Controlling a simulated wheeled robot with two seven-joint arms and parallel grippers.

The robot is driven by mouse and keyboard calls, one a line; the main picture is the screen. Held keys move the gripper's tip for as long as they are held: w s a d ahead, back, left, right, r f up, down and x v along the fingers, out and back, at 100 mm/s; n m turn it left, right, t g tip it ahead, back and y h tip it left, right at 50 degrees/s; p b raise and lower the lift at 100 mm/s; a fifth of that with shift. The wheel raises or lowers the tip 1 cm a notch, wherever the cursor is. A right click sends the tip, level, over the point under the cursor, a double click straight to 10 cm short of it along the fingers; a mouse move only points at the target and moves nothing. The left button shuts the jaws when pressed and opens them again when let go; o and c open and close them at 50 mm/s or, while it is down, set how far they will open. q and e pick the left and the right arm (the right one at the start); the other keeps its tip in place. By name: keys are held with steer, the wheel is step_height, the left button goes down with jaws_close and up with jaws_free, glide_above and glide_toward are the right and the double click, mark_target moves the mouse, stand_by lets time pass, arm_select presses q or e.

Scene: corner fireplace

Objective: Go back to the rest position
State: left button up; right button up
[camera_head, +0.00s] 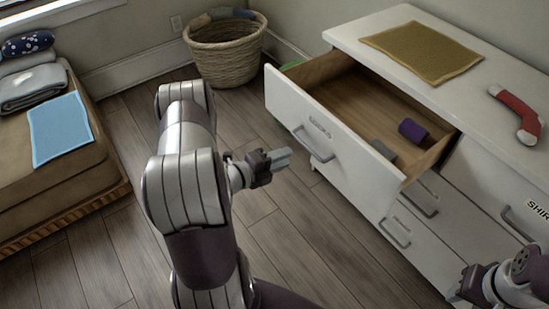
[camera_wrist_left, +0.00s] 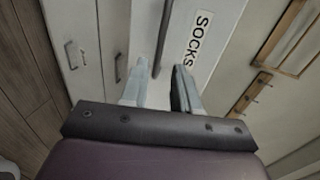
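My left gripper (camera_head: 282,158) is held out over the floor, in front of the open drawer (camera_head: 335,150) and apart from its front. In the left wrist view the two fingers of my left gripper (camera_wrist_left: 157,85) stand apart with nothing between them, and the drawer's "SOCKS" label (camera_wrist_left: 198,38) shows beyond them. My right gripper (camera_head: 458,288) shows in part at the lower right, near the front of the lower drawers. Its fingers are too small and cut off to tell open from shut.
The open drawer juts from the white dresser (camera_head: 440,100) and holds a purple roll (camera_head: 412,130) and a grey roll (camera_head: 383,150). A red sock (camera_head: 517,112) and brown mat (camera_head: 422,52) lie on top. A basket (camera_head: 226,55) stands behind; a low bed (camera_head: 45,190) is left.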

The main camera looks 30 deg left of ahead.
arm_select(q)
steer(key=shift+v, duration=1.35)
